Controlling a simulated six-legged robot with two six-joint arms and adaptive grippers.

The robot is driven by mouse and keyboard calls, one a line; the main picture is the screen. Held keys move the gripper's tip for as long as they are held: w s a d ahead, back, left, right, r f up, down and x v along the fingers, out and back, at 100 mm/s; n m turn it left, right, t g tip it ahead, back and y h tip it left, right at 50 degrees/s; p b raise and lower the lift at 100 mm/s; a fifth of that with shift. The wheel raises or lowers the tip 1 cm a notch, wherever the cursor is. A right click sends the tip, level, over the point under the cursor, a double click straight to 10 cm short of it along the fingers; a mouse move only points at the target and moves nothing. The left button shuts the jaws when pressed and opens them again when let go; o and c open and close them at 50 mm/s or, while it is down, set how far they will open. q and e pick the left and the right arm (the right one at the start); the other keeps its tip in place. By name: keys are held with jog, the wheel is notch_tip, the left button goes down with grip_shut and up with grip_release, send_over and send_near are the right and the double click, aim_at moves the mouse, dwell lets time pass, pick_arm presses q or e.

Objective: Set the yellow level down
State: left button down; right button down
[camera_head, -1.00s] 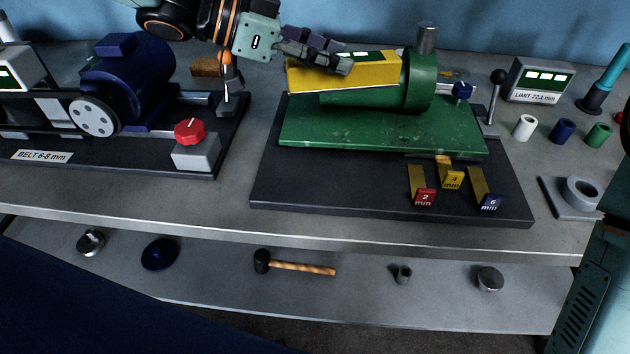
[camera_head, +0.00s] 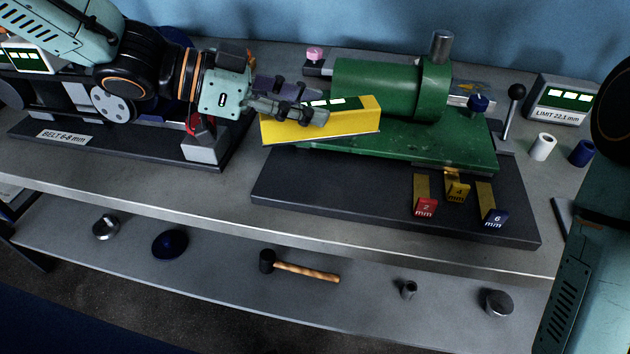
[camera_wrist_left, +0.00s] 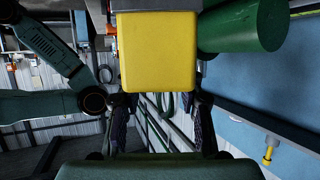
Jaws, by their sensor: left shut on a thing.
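The yellow level (camera_head: 345,120) is a long yellow block with a green panel and pale windows on its top. My left gripper (camera_head: 300,108) is shut on it from the left and holds it in front of the green cylinder machine, over the left end of its green base. In the left wrist view the yellow level's end (camera_wrist_left: 158,50) sits between the fingers (camera_wrist_left: 160,115). The head view does not settle whether its underside touches anything. My right gripper is out of view; only part of my right arm shows at the right edge.
The green machine (camera_head: 385,88) stands on a dark base plate (camera_head: 380,212) with red, yellow and blue gauge tabs (camera_head: 425,207) at its front. A belt unit with a grey box (camera_head: 205,148) is at left. Bare bench (camera_head: 215,190) lies in front. A mallet (camera_head: 300,270) lies on the lower shelf.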

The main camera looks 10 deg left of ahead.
pick_arm(q)
jog(key=shift+d+f, duration=0.1)
jog(key=shift+f, duration=0.05)
jog(key=f+b, duration=0.1)
jog(key=f, duration=0.2)
jog(key=f+b, duration=0.1)
jog(key=f, duration=0.2)
jog(key=shift+s+a+f+b, duration=0.1)
jog(key=shift+a+f+b, duration=0.1)
jog(key=shift+b, duration=0.1)
jog(key=shift+f, duration=0.15)
jog(key=shift+w+d+f, duration=0.15)
jog(key=shift+w+f, duration=0.05)
jog(key=shift+f, duration=0.1)
jog(key=shift+s+d+f+b, duration=0.15)
jog(key=shift+f+b, duration=0.2)
jog(key=shift+f, duration=0.25)
jog(key=shift+s+d+f+b, duration=0.1)
jog(key=shift+f+b, duration=0.25)
jog(key=shift+f, duration=0.2)
jog(key=shift+a+f, duration=0.15)
jog(key=shift+f, duration=0.15)
jog(key=shift+w+a, duration=0.15)
jog(key=shift+a, duration=0.05)
jog(key=shift+d+f, duration=0.15)
jog(key=c, duration=1.1)
grip_release()
jog(key=shift+o, duration=1.3)
